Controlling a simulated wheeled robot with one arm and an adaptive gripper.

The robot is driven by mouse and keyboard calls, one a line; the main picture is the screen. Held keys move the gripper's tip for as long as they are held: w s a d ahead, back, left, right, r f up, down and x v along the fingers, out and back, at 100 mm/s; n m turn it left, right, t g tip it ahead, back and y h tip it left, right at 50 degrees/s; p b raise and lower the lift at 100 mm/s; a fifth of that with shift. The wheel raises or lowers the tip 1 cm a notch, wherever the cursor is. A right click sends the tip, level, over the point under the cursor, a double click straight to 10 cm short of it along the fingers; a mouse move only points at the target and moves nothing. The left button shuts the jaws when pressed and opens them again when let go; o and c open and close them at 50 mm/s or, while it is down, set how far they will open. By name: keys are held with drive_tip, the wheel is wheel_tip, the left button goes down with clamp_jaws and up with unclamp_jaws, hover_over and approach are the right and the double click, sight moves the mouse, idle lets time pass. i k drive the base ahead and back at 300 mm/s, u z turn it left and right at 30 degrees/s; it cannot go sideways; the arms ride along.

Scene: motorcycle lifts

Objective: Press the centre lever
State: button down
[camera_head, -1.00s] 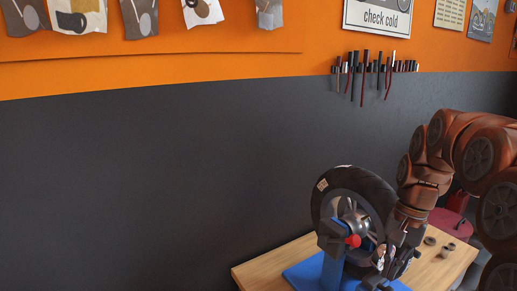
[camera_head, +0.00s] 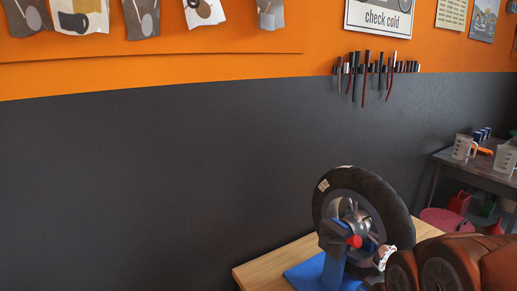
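No lever that I can pick out as the centre lever shows. A black-tyred wheel (camera_head: 371,196) stands upright in a blue stand (camera_head: 332,268) on a wooden table (camera_head: 262,264). A red knob (camera_head: 354,241) sits at the wheel's hub, on the dark holder. A small white piece (camera_head: 384,257) shows at the right of the stand; I cannot tell what it is. My gripper is not visible.
A dark side table (camera_head: 479,172) at the right bears white jugs (camera_head: 463,147). A round red top (camera_head: 444,220) stands in front of it. Tools (camera_head: 372,70) hang on the wall. The wall left of the wheel is clear.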

sight(355, 241)
drive_tip(key=z, duration=1.55)
drive_tip(key=k, duration=0.8)
drive_tip(key=u, duration=1.6)
drive_tip(key=i, duration=0.5)
drive_tip(key=z, duration=0.05)
